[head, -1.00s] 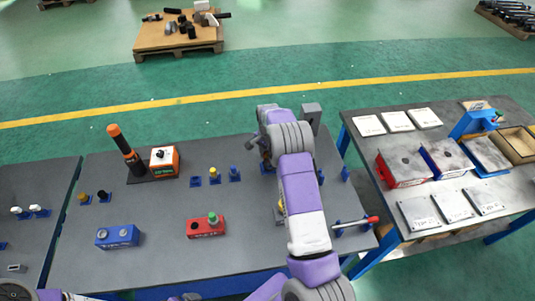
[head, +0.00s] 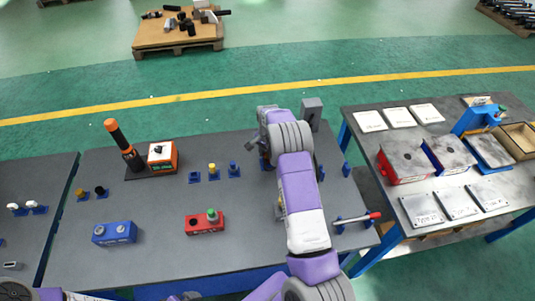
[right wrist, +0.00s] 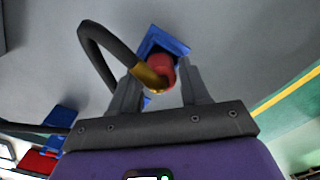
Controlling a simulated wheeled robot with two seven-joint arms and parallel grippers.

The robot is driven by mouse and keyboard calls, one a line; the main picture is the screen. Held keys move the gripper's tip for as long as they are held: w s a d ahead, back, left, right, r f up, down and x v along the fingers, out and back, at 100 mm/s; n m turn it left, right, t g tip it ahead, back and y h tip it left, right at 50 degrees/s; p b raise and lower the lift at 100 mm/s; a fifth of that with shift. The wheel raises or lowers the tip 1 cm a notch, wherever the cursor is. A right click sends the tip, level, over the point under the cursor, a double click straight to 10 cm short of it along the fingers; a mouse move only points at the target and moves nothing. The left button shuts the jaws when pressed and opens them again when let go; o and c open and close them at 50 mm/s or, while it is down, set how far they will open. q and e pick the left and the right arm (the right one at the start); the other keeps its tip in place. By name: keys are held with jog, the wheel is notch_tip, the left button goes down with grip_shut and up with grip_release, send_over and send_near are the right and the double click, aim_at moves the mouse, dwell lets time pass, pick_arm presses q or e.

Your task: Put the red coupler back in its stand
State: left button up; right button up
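In the right wrist view a red coupler (right wrist: 166,68) with a brass fitting (right wrist: 150,77) and a curved black hose (right wrist: 92,45) sits between the fingertips of my right gripper (right wrist: 161,78). The fingers appear closed on its sides. A blue stand (right wrist: 157,40) is right behind the coupler; whether the coupler is seated in it cannot be told. In the head view my right gripper (head: 264,153) points down at the table's back right, by a blue stand; my own arm hides the coupler there. My left gripper is out of view.
The table's front middle is clear.

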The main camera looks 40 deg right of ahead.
jog(key=o, duration=0.3)
jog(key=shift+r, duration=0.1)
jog(key=shift+r+p, duration=1.55)
jog(key=shift+r, duration=0.95)
notch_tip(320, 180, up, 8)
jog(key=shift+f, duration=0.2)
